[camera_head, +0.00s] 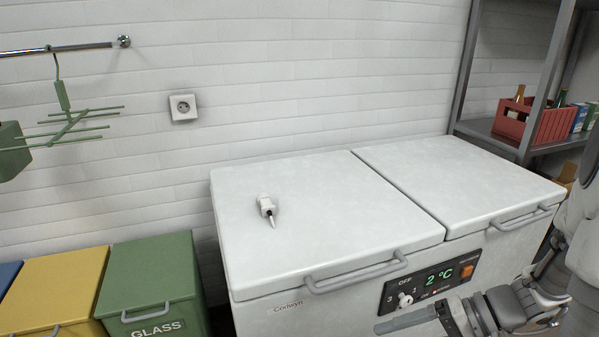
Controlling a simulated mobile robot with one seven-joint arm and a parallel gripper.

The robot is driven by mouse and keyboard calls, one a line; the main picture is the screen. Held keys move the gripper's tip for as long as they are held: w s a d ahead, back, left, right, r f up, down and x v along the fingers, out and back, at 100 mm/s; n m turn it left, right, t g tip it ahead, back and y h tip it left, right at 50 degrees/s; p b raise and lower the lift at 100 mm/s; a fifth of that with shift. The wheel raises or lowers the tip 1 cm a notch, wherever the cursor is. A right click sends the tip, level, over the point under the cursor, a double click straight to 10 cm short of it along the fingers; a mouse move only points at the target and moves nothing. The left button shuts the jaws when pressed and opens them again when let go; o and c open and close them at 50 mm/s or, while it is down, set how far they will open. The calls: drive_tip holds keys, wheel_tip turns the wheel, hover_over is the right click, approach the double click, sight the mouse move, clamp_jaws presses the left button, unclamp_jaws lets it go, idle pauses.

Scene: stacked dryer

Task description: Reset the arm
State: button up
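My arm (530,305) comes in from the right edge and is folded low in the bottom right corner. My gripper (412,320) is at the bottom edge, in front of the white chest freezer's front face. A long grey finger-like part points left, just below the freezer's dial. The rest of the gripper is cut off by the bottom edge, so I cannot see whether it is open or shut. No held object shows.
The chest freezer (310,225) has two closed lids with grey handles. A small white object with a pointed tip (267,207) lies on its left lid. Bins (150,280) stand left; a shelf with a red crate (535,122) stands right.

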drive_tip(key=s+a+r+n+t+h, duration=0.1)
drive_tip(key=s+a+r+t+h, duration=0.15)
drive_tip(key=r+h, duration=0.4)
drive_tip(key=s+a+r+n+t+h, duration=0.1)
drive_tip(key=s+r+n+t+h, duration=0.15)
drive_tip(key=r+h, duration=0.4)
wheel_tip(320, 180, up, 22)
drive_tip(key=g+y+p, duration=0.1)
drive_tip(key=y+p, duration=0.1)
drive_tip(key=p, duration=1.8)
drive_tip(key=shift+s+m, duration=0.3)
drive_tip(key=shift+m, duration=0.15)
